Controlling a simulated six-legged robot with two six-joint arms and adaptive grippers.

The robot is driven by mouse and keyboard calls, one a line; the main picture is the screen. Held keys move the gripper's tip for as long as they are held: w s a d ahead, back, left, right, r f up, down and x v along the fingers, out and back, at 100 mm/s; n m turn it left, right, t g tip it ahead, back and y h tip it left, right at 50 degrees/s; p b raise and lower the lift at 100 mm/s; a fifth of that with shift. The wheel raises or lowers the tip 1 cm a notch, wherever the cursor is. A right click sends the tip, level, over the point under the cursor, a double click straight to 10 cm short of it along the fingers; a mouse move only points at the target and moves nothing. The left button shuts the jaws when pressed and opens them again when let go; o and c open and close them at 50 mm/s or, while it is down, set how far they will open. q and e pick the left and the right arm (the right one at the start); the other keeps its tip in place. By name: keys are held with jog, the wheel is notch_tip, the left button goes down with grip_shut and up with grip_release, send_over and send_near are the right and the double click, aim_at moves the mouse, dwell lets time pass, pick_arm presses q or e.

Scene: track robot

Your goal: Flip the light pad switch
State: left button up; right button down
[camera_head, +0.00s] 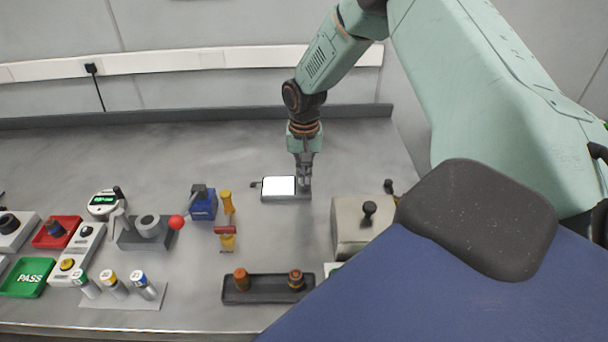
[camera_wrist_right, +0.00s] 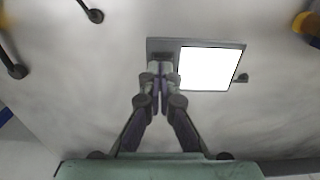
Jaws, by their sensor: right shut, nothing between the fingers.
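The light pad (camera_head: 279,186) lies on the grey table, a small dark-framed plate with a bright white lit face. It also shows in the right wrist view (camera_wrist_right: 208,68). My right gripper (camera_head: 304,185) points down at the right end of the pad in the head view. My left gripper is not in view.
A black tray (camera_head: 267,289) with two brown-orange parts lies nearer the front. A beige box (camera_head: 361,224) with a black knob stands to the right. A yellow-handled tool (camera_head: 227,203) and a blue block (camera_head: 203,205) stand to the left. The table behind the pad is clear.

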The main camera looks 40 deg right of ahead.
jog(key=shift+w+a+f, duration=0.15)
jog(key=shift+w+f, duration=0.2)
jog(key=shift+s+f, duration=0.1)
jog(key=shift+s, duration=0.15)
jog(key=shift+f, duration=0.1)
